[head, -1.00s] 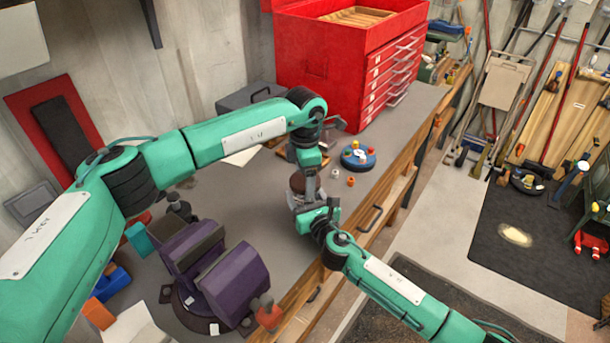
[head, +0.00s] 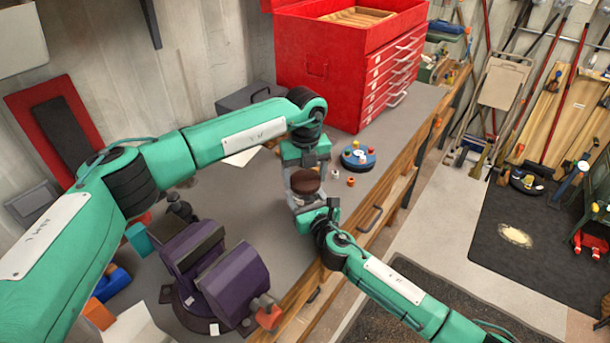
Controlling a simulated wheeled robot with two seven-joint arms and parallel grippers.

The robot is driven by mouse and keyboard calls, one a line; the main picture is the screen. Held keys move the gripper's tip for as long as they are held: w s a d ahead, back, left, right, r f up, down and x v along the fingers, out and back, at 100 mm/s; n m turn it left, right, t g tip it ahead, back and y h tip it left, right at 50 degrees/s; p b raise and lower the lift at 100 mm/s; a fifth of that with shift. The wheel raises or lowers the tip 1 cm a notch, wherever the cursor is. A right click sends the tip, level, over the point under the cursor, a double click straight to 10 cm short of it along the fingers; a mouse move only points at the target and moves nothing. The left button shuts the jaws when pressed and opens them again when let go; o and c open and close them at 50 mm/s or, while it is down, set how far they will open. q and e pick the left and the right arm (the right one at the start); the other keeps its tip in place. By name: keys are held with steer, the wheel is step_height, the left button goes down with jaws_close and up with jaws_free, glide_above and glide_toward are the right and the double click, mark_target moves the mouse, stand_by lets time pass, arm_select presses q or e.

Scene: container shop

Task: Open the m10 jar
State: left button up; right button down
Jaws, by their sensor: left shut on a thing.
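The jar (head: 303,198) stands at the front edge of the grey workbench, with its round brown lid (head: 305,182) facing up toward me. Its body is mostly hidden by my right gripper (head: 312,207), which comes from the lower right and appears shut around it. My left gripper (head: 304,167) points down from above, right at the lid's far side, and is shut on the lid. Its fingertips are partly hidden behind the lid. I cannot tell whether the lid has come apart from the jar.
A purple vise (head: 215,270) stands on the workbench (head: 245,210) at the near left. A blue round tray (head: 358,158) with small coloured pieces and a red tool chest (head: 335,60) stand farther back. Small loose caps (head: 351,182) lie right of the grippers.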

mark_target(305, 180)
arm_select(q)
steer(key=n, duration=0.5)
steer(key=shift+n, duration=0.3)
steer(key=shift+r, duration=0.2)
steer(key=shift+r, duration=0.95)
steer(key=shift+r, duration=0.1)
steer(key=shift+r, duration=1.9)
arm_select(e)
steer(key=shift+c, duration=1.4)
jaws_free()
